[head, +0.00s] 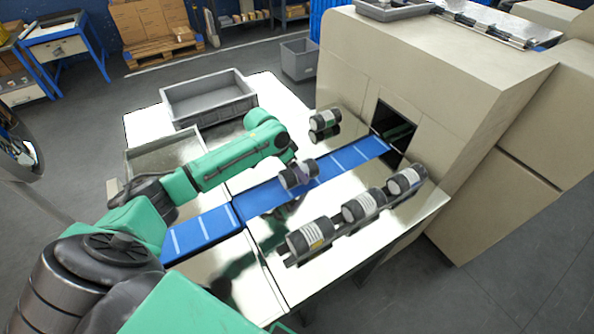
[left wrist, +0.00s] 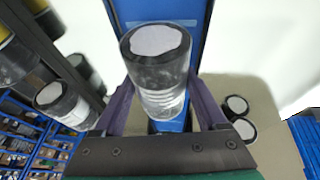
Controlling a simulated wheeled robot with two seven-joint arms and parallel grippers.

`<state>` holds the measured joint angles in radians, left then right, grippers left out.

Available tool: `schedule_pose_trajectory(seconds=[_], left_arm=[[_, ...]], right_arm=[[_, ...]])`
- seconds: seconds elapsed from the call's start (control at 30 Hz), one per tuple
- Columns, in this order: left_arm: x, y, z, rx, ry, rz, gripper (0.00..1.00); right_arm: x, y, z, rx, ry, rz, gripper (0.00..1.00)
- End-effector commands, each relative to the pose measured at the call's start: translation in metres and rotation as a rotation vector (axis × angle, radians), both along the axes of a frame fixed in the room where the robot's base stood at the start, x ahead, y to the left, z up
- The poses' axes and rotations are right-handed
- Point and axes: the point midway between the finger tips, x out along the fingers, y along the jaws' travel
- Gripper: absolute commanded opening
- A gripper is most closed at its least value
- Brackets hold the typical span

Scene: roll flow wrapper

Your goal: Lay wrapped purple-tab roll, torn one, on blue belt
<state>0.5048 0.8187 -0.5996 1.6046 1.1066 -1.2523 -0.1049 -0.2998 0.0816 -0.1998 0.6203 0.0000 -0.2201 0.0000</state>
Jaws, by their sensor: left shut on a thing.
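My left gripper (head: 291,168) is shut on a dark roll in clear wrap (head: 299,175), held over the blue belt (head: 342,162). In the left wrist view the held roll (left wrist: 157,60) sits between the two fingers of the gripper (left wrist: 163,92), its pale end face toward the camera and crinkled clear film along its side. A slight purple tint shows around it in the head view, but I cannot make out a tab or a tear. Whether the roll touches the belt is unclear. My right gripper is not in view.
Several rolls with white labels, such as this one (head: 309,240), lie in a row on a rack in front of the belt. The belt enters the beige machine (head: 430,75). A grey crate (head: 208,98) stands at the back left.

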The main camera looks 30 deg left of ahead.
Motion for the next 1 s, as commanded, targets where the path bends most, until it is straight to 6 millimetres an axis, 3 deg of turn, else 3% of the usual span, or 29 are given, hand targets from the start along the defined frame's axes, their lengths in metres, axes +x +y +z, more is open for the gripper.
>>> schedule_pose_trajectory(seconds=[0.57, 0.6, 0.63, 0.67, 1.0], left_arm=[[0.000, 0.000, -0.012, -0.001, -0.001, 0.000, 0.00], [0.000, 0.000, -0.012, -0.001, -0.001, 0.000, 0.82], [0.000, 0.000, -0.012, -0.001, -0.001, 0.000, 0.93], [0.000, 0.000, -0.012, -0.001, -0.001, 0.000, 1.00], [-0.002, 0.001, -0.005, 0.001, 0.002, 0.000, 1.00]], right_arm=[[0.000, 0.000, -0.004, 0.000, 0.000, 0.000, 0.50], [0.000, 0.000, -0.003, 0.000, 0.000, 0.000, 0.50], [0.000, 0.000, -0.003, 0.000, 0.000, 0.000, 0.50], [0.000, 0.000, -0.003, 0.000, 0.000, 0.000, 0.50], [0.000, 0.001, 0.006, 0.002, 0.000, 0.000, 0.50]])
